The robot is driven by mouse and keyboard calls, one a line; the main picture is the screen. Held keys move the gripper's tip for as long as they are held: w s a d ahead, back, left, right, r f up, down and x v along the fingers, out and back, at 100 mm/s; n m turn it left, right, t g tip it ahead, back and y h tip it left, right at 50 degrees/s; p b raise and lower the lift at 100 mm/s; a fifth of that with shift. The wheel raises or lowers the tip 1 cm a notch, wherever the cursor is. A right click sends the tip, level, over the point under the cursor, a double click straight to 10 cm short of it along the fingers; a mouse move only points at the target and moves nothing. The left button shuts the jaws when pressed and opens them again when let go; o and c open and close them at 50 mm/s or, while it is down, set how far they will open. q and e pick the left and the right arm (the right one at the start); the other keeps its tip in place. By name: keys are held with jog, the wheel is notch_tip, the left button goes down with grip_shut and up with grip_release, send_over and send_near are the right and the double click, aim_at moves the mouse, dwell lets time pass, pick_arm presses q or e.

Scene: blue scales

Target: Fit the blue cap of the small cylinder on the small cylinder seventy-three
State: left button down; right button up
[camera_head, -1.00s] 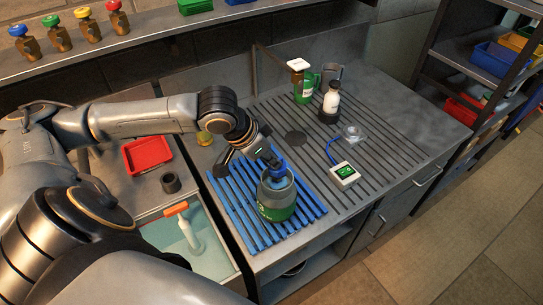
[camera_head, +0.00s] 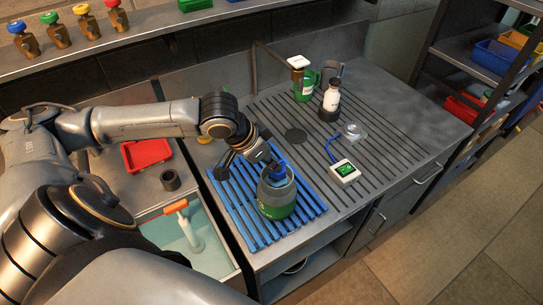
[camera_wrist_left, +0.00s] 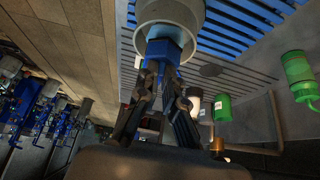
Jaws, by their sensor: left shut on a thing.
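The small cylinder (camera_head: 277,204), green below with a grey upper part, stands upright on the blue slatted mat (camera_head: 240,222). I cannot read a number on it. My left gripper (camera_head: 275,160) is above it, tilted down, and shut on the blue cap (camera_head: 281,170). In the left wrist view the blue cap (camera_wrist_left: 163,52) is between the fingers (camera_wrist_left: 160,85), against or very near the grey end of the cylinder (camera_wrist_left: 168,12). I cannot tell whether the cap is seated. My right gripper is out of view.
A white meter (camera_head: 344,172) with a green screen is right of the mat. A sink (camera_head: 205,255) and red tray (camera_head: 147,154) are left. The grooved counter's right side is clear.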

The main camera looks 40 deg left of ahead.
pick_arm(q)
jog(key=shift+f, duration=0.8)
jog(key=c, duration=1.4)
grip_release()
jog(key=v, duration=1.2)
